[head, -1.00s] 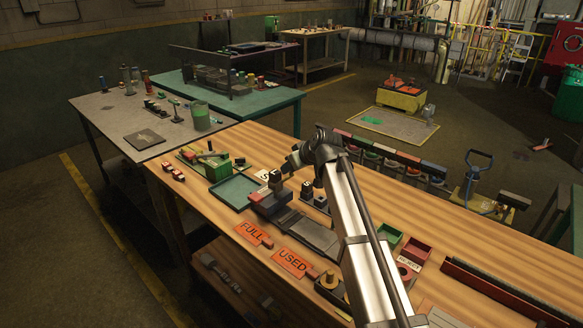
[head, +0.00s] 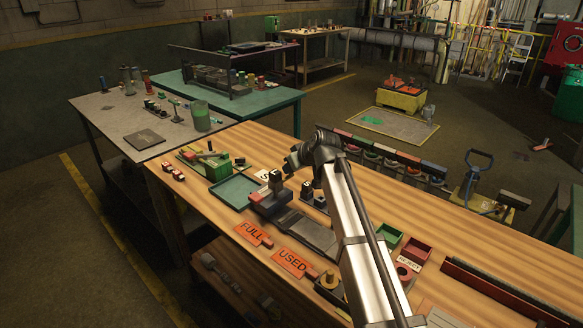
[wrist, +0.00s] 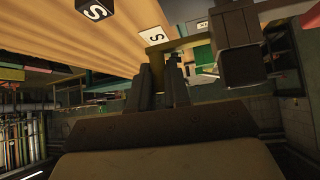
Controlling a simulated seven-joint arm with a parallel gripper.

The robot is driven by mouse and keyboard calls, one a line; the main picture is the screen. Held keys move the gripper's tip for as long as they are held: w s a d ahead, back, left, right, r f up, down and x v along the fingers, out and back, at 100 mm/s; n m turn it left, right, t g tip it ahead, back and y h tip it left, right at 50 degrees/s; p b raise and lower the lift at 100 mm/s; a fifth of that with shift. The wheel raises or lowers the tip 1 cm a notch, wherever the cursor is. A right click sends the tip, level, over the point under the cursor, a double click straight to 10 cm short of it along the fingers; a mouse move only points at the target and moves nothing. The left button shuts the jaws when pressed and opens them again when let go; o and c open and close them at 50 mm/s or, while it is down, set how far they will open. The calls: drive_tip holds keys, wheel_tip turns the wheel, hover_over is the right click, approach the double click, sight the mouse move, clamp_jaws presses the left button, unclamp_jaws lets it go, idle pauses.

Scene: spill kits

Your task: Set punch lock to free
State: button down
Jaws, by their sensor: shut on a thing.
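The punch (head: 268,203) stands on the wooden bench, a dark base with an upright block on top. My gripper (head: 289,166) is beside the top of that block, tilted sideways. In the wrist view its two dark fingers (wrist: 161,70) are close together at an olive bar (wrist: 190,43), which runs to a dark square block (wrist: 240,62). The fingers appear shut on this bar, which looks like the punch lock's lever. The exact contact is dark and partly hidden by the fingers. The lock's setting cannot be read.
A teal tray (head: 236,191) lies left of the punch. Orange FULL (head: 252,233) and USED (head: 291,262) tags lie at the front edge. A row of coloured bins lines the back edge.

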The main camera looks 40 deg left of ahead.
drive_tip(key=shift+d+m, duration=0.15)
drive_tip(key=shift+m, duration=0.15)
drive_tip(key=d+m+t+h, duration=0.1)
drive_tip(key=m+t, duration=0.1)
drive_tip(key=m, duration=0.1)
drive_tip(key=s+d+m+t+h, duration=0.1)
drive_tip(key=m+t+h, duration=0.1)
drive_tip(key=m, duration=0.2)
drive_tip(key=s+d+m+t+h, duration=0.1)
drive_tip(key=m+t+h, duration=0.1)
drive_tip(key=m, duration=0.1)
drive_tip(key=shift+s+d, duration=0.1)
drive_tip(key=shift+d, duration=0.15)
drive_tip(key=shift+d+m, duration=0.1)
drive_tip(key=shift+m, duration=0.2)
idle(0.3)
drive_tip(key=c, duration=1.1)
unclamp_jaws()
drive_tip(key=v, duration=1.4)
drive_tip(key=shift+s+a+f, duration=0.2)
drive_tip(key=shift+s, duration=0.05)
drive_tip(key=shift+a, duration=0.1)
